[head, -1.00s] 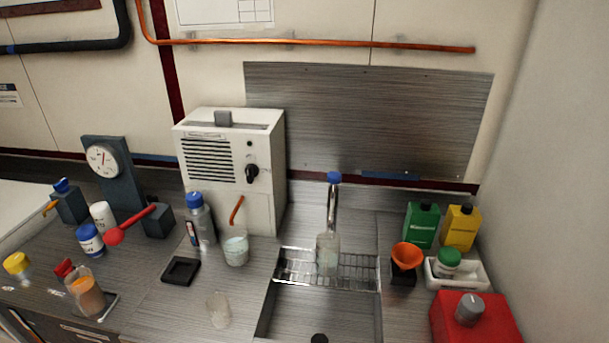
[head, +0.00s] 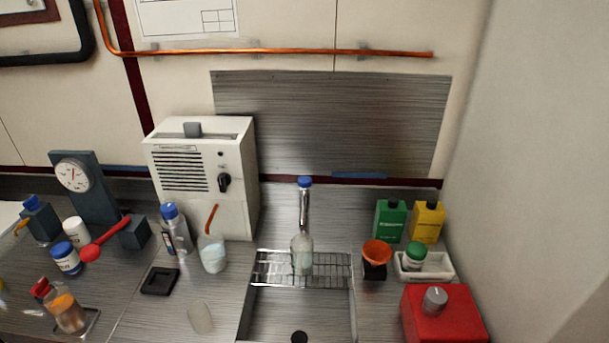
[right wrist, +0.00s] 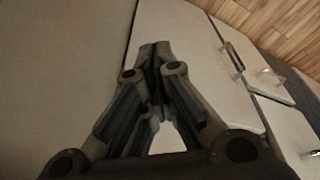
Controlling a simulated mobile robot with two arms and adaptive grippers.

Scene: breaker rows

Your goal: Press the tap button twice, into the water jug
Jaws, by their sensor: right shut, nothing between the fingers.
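The tap (head: 304,210) is a chrome post with a blue button (head: 305,181) on top, at the back of the sink in the head view. A clear jug (head: 302,256) stands upright on the wire rack under the tap. No gripper shows in the head view. My right gripper (right wrist: 155,50) shows in the right wrist view, shut and empty, in front of pale cabinet panels and away from the tap. My left gripper is not in view.
The wire rack (head: 270,268) spans the sink (head: 275,315). To its right are an orange funnel (head: 376,250), green (head: 390,220) and yellow (head: 428,221) bottles, and a red box (head: 450,322). The white machine (head: 200,180) stands left. Cabinet handles (right wrist: 234,57) show near my right gripper.

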